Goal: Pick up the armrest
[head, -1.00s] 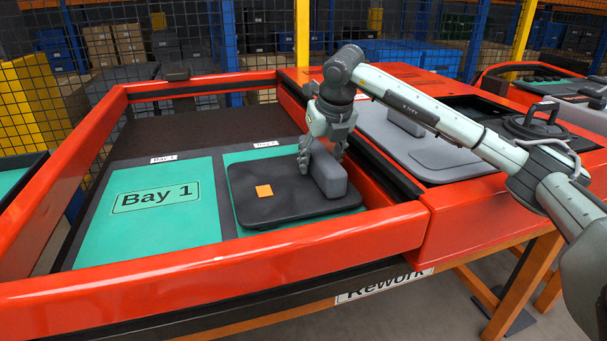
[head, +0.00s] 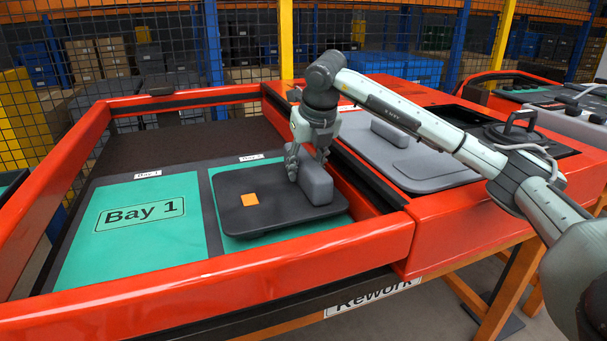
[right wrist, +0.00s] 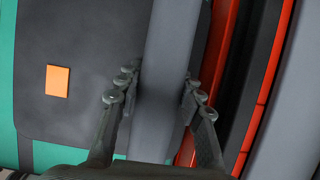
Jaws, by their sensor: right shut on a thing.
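The armrest (head: 316,183), a grey rounded block, lies on the right part of a dark door panel (head: 260,212) with an orange square (head: 249,199). The panel lies on the right-hand green bay mat. My right gripper (head: 308,166) reaches down over the armrest and is shut on it, one finger on each side. In the right wrist view the armrest (right wrist: 168,60) runs between the fingers of the gripper (right wrist: 160,84), with the dark panel (right wrist: 95,30) to its left. I cannot see any gap under the armrest. My left gripper is not in view.
Red rails frame the bays; the front rail (head: 220,278) and right rail (head: 370,205) are close to the panel. The Bay 1 mat (head: 130,240) is empty. A light grey panel (head: 440,165) with a similar block (head: 390,133) lies to the right.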

